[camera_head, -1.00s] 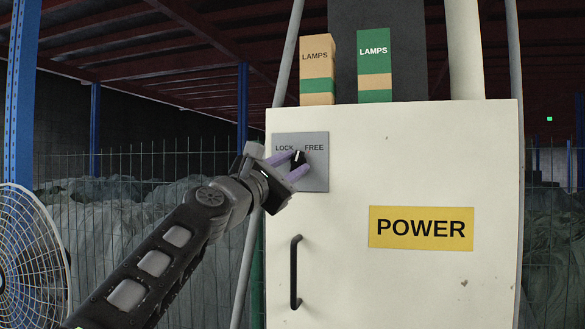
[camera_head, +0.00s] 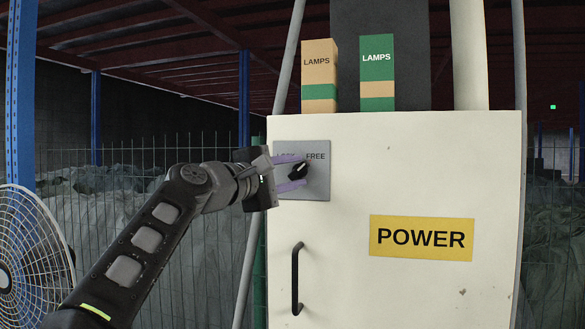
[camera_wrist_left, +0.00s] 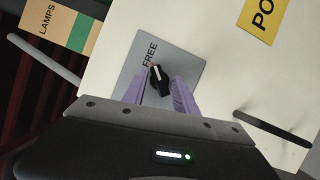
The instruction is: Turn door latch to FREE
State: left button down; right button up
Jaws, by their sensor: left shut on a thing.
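The door latch is a black knob (camera_head: 299,170) with a white mark, on a grey plate (camera_head: 318,190) at the upper left of the cabinet door. The plate reads LOCK on the left and FREE on the right; LOCK is mostly hidden by my finger. My left gripper (camera_head: 303,171) comes in from the left, its two purple fingers on either side of the knob and shut on it. In the left wrist view, the knob (camera_wrist_left: 158,82) sits between the fingers and its white mark points towards the FREE label (camera_wrist_left: 149,54). My right gripper is out of view.
The white cabinet door (camera_head: 400,175) carries a yellow POWER sign (camera_head: 421,238) and a black bar handle (camera_head: 297,278) below the latch. Two LAMPS boxes, one tan (camera_head: 319,75) and one green (camera_head: 377,72), stand on top. A fan (camera_head: 30,260) is at lower left.

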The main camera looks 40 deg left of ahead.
pick_arm(q)
jog(key=shift+a, duration=0.1)
dwell(0.3)
jog(key=c, duration=1)
grip_release()
jog(key=shift+c, duration=0.2)
jog(key=shift+s, duration=0.1)
jog(key=s+b, duration=0.2)
jog(key=s, duration=0.5)
jog(key=shift+s+a+f, duration=0.2)
jog(key=shift+s+f, duration=0.1)
jog(key=shift+s, duration=0.05)
jog(key=shift+r, duration=0.1)
